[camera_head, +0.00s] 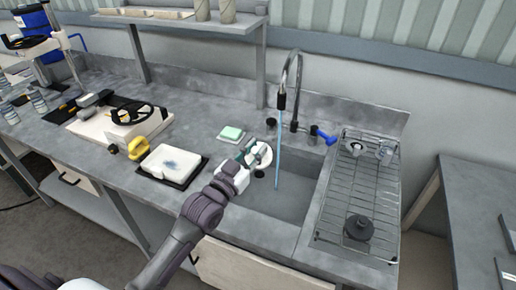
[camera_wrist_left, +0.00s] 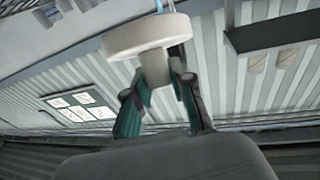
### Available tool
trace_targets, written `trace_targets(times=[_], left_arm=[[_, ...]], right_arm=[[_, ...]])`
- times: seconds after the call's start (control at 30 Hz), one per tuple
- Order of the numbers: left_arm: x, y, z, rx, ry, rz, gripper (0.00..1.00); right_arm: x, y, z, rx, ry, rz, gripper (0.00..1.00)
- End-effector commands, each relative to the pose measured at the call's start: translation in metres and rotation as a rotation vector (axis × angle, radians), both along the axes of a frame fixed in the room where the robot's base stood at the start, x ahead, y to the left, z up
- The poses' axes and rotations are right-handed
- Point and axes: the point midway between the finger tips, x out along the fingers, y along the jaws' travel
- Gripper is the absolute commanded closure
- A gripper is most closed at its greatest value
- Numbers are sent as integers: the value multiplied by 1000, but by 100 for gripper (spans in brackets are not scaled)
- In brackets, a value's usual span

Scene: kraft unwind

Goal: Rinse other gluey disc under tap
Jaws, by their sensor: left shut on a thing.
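My left gripper (camera_head: 247,158) is shut on a pale disc (camera_head: 263,154) by its short stem, over the left part of the sink (camera_head: 305,193). In the left wrist view the disc (camera_wrist_left: 150,36) is above the fingertips (camera_wrist_left: 158,88), its stem between them. The tap (camera_head: 292,85) is running, and a thin blue water stream (camera_head: 279,145) falls into the sink. In the head view the disc is just left of the stream, with a small gap. Glue on the disc cannot be made out. My right gripper is not in view.
A wire drying rack (camera_head: 335,205) right of the sink holds a dark round part (camera_head: 358,227) and smaller pale parts.

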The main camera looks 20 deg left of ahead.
Motion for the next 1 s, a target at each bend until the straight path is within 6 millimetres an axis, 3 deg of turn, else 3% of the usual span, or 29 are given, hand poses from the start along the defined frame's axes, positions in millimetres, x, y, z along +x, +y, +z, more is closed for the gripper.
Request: trace_targets(times=[0.17,0.43,1.0], left_arm=[[0,-1,1,-3,-16,-6,100],[21,-4,-5,-3,-18,-7,100],[77,-10,-17,-3,-17,-6,100]], right_arm=[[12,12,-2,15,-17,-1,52],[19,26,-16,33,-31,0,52],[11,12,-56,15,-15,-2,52]])
